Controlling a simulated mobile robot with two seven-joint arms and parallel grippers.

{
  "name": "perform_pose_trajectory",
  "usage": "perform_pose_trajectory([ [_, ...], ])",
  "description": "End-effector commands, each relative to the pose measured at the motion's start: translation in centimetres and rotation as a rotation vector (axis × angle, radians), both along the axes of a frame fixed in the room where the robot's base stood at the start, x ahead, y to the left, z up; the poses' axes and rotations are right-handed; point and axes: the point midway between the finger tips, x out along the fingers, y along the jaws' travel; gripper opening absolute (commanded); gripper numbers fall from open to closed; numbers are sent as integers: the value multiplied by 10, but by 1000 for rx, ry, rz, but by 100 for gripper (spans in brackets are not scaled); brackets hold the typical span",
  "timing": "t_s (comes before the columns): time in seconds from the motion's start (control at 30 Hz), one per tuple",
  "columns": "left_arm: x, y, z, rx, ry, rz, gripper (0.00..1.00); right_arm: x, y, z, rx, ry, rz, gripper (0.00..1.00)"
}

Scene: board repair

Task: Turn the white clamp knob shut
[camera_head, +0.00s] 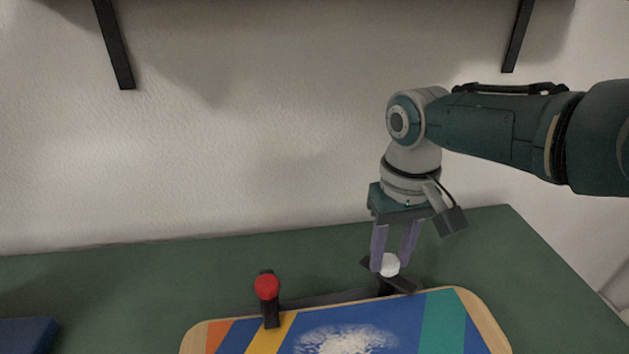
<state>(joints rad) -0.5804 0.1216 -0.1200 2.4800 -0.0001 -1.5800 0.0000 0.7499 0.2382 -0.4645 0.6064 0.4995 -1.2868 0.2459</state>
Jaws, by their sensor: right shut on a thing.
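The white clamp knob (389,265) sits on a black clamp at the back edge of the striped board (440,318), right of centre. My right gripper (388,268) comes down from above with its two fingers on either side of the knob, shut on it. The fingers partly cover the knob and the clamp. A red clamp knob (267,287) stands on a second black clamp (270,313) to the left. My left gripper is out of view.
A dark blue object (25,335) lies at the lower left. Two black brackets (115,45) are on the white wall (250,130) behind. The board's front is cut off.

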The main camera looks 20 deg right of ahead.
Motion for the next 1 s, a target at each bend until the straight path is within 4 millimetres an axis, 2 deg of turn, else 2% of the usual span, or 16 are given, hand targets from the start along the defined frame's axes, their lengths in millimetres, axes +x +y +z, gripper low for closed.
perform_pose_trajectory([
  [0.5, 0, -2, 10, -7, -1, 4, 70, 0, 1, 1, 2, 2, -444, 0],
  [0.7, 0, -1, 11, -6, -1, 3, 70, 1, 1, 1, 2, 0, -554, 0],
  [1.0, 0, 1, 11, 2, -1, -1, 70, 1, 1, 1, 1, -1, -628, 0],
])
